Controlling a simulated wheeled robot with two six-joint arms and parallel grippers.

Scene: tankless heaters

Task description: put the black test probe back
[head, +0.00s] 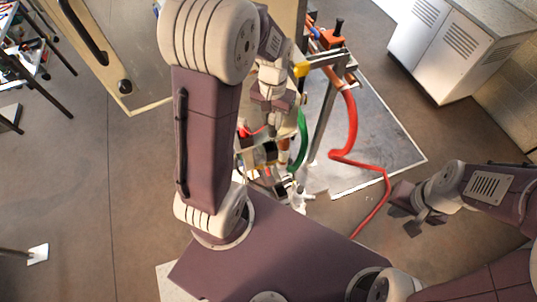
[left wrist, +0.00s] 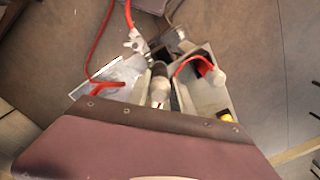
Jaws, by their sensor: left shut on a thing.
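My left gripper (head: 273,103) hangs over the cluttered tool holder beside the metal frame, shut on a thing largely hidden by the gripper. I take it for the black test probe, but its outline is not clear. In the left wrist view, my purple gripper body covers the lower half and hides the fingertips. Past its edge stands a dark-topped, pale cylinder (left wrist: 160,72), and to its right a grey tray (left wrist: 210,98) with a curved red lead (left wrist: 190,62). My right gripper (head: 412,212) is open and empty above the floor at the right.
A metal frame (head: 322,115) with an orange-red fitting (head: 331,39) stands on a grey floor plate (head: 385,140). A red hose (head: 350,125) and a green hose (head: 301,140) hang close by. A grey cabinet (head: 432,50) is at the back right.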

